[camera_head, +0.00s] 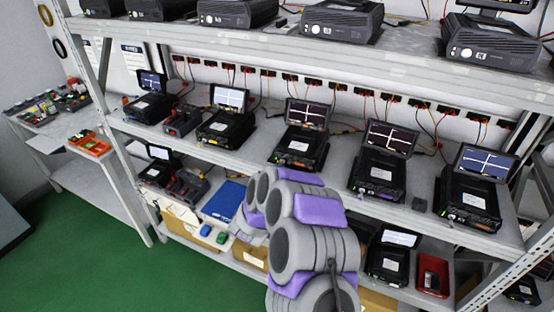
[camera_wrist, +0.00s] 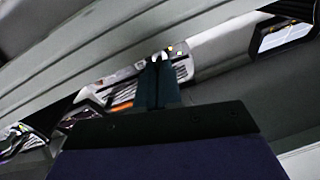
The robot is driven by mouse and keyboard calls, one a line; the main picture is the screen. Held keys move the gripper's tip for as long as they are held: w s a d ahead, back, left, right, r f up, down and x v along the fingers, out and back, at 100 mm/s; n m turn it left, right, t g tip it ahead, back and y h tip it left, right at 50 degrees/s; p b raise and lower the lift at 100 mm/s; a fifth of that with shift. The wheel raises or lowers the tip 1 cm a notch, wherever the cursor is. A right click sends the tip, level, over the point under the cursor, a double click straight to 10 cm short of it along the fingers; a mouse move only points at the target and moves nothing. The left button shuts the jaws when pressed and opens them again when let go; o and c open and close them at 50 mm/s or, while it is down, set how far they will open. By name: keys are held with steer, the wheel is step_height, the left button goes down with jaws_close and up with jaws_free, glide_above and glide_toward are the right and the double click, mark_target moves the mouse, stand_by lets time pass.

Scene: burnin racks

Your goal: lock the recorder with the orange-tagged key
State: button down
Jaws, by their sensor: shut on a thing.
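In the wrist view my gripper (camera_wrist: 158,72) is shut, its dark fingers together around a small pale piece, which looks like the key (camera_wrist: 158,57). I cannot make out an orange tag on it. Just beyond the fingertips is the light front panel of a recorder (camera_wrist: 182,71) with small lights. I cannot tell whether the key touches it. An orange strip (camera_wrist: 123,106) shows left of the fingers. In the head view my arm covers the middle of the lower shelf and hides my gripper and whatever is directly behind it.
The middle shelf (camera_head: 262,151) carries several black recorders with open screens. A lower-shelf recorder (camera_head: 388,262) and a red bin (camera_head: 433,275) stand right of my arm; a blue folder (camera_head: 223,201) lies left. Pale shelf beams (camera_wrist: 110,50) cross close above the fingers. Green floor at left is clear.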

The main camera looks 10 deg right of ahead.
steer(key=n+p, duration=0.3)
steer(key=p, duration=0.2)
steer(key=n+p, duration=0.2)
steer(key=shift+w+a+r+n, duration=0.15)
steer(key=shift+r+n, duration=0.15)
steer(key=shift+r, duration=0.05)
steer(key=n+p, duration=0.2)
steer(key=p, duration=0.1)
steer(key=shift+f+n, duration=0.15)
steer(key=shift+n, duration=0.15)
steer(key=shift+a+f+n+p, duration=0.1)
steer(key=shift+n+p, duration=1.15)
steer(key=shift+n, duration=0.35)
steer(key=c, duration=1.6)
jaws_free()
steer(key=shift+f, duration=0.1)
steer(key=shift+a, duration=0.1)
steer(key=b+v, duration=0.2)
steer(key=v, duration=1.5)
steer(key=shift+a+f, duration=0.15)
steer(key=shift+a, duration=0.05)
